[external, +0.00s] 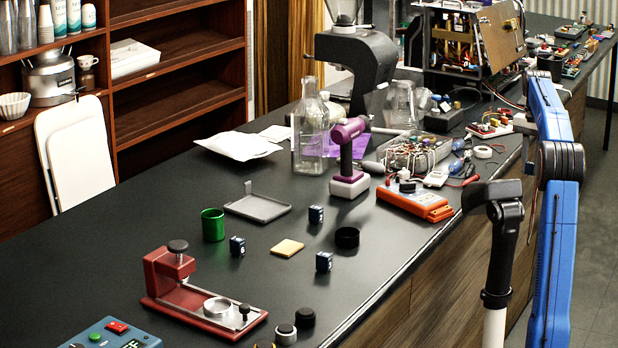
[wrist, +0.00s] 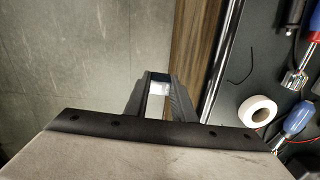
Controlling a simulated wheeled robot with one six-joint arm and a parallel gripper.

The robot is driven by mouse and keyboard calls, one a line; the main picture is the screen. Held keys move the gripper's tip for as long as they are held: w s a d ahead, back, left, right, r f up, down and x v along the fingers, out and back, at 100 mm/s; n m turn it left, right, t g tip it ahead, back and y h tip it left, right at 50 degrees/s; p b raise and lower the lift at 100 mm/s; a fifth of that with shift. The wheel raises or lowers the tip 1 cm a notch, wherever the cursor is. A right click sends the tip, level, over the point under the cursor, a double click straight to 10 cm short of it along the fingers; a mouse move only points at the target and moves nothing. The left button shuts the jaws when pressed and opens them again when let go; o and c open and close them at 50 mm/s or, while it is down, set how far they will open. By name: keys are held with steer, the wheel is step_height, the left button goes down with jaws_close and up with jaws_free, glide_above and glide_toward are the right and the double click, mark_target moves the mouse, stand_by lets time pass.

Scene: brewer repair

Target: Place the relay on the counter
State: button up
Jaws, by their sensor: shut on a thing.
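My gripper (wrist: 158,92) is shut on a small pale block with a dark teal top, which I take to be the relay (wrist: 160,88). It sits between the fingertips, and much of it is hidden by them. In the wrist view the gripper is over the grey floor, just left of the counter edge. The dark counter (external: 400,258) runs along the middle of the external view and shows at the right of the wrist view (wrist: 243,65). In the external view I cannot make out the gripper or relay clearly beside my blue arm.
A white tape roll (wrist: 257,111) and a blue-handled screwdriver (wrist: 298,118) lie near the edge. An orange meter (external: 415,201), a purple tool (external: 347,150) and a wire-filled tray (external: 415,150) stand farther along. Bare counter lies in front of the orange meter.

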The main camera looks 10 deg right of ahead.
steer(key=a+r, duration=0.1)
steer(key=a, duration=0.2)
steer(key=w+a+r, duration=0.1)
steer(key=a+r, duration=0.1)
steer(key=a, duration=0.2)
steer(key=w+a+r, duration=0.1)
steer(key=a+r, duration=0.1)
steer(key=a, duration=0.1)
steer(key=shift+w+a, duration=0.15)
steer(key=shift+a, duration=0.15)
steer(key=s+a+r+n, duration=0.2)
steer(key=a+r, duration=0.2)
steer(key=a, duration=0.8)
steer(key=s+a+r+n, duration=0.2)
steer(key=a+r, duration=0.2)
steer(key=a, duration=0.8)
steer(key=s+a+r+n, duration=0.15)
steer(key=a+r, duration=0.35)
steer(key=a, duration=0.8)
steer(key=n, duration=1.3)
glide_above(280, 234)
step_height(280, 234, down, 7)
steer(key=shift+w+f, duration=0.1)
steer(key=shift+f, duration=4.4)
steer(key=shift+f, duration=0.15)
steer(key=o, duration=1)
